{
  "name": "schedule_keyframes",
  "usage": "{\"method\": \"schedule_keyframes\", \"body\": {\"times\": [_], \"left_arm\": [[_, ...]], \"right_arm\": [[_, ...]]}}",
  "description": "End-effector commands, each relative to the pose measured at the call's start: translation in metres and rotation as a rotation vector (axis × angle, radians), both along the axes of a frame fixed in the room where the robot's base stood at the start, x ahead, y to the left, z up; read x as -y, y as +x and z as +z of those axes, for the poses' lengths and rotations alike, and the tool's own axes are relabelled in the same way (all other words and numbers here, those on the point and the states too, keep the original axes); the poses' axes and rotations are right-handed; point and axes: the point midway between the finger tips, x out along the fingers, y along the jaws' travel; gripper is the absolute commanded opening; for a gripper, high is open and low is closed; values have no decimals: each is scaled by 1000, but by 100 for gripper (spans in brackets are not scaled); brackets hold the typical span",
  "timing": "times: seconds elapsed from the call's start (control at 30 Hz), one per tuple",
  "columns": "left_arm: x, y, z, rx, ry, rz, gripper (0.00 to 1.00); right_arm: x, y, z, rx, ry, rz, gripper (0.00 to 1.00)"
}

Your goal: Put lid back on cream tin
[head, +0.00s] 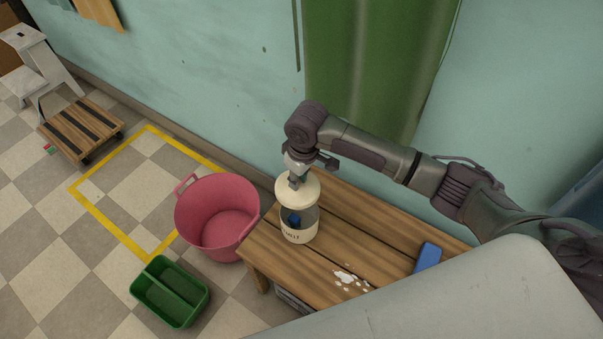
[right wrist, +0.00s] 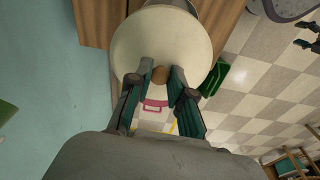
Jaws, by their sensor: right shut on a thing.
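The cream tin (head: 298,234) stands upright on the wooden bench, with dark lettering on its front. Its top is open, and something blue (head: 294,219) shows inside. The round cream lid (head: 305,190) is above the tin's mouth and hides its back part. It also shows large in the right wrist view (right wrist: 162,35). My right gripper (head: 294,182) is over the lid, its fingers shut on the small brown knob (right wrist: 160,75). I cannot tell exactly how wide the gap between lid and rim is. My left gripper is not in the head view.
The bench (head: 345,235) bears white spots (head: 350,279) and a blue block (head: 428,257). A pink tub (head: 217,215) and green caddy (head: 170,292) stand on the floor to the left. A green curtain (head: 375,60) hangs behind my right arm.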

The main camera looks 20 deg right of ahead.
Motion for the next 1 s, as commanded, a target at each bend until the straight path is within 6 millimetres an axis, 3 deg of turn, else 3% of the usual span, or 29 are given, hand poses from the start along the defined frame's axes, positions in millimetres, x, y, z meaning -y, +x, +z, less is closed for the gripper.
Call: {"method": "schedule_keyframes", "body": {"times": [0.03,0.1,0.3,0.67,1.0], "left_arm": [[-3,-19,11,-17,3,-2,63],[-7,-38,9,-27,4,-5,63],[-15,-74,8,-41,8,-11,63],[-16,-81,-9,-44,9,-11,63],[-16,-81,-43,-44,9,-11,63]], "right_arm": [[-1,-2,1,-10,0,50,0],[-2,-4,-13,-8,1,124,0],[-1,-10,-39,-3,1,260,0],[-2,-10,-58,1,1,290,0],[-5,-9,-85,2,-1,295,0]]}}
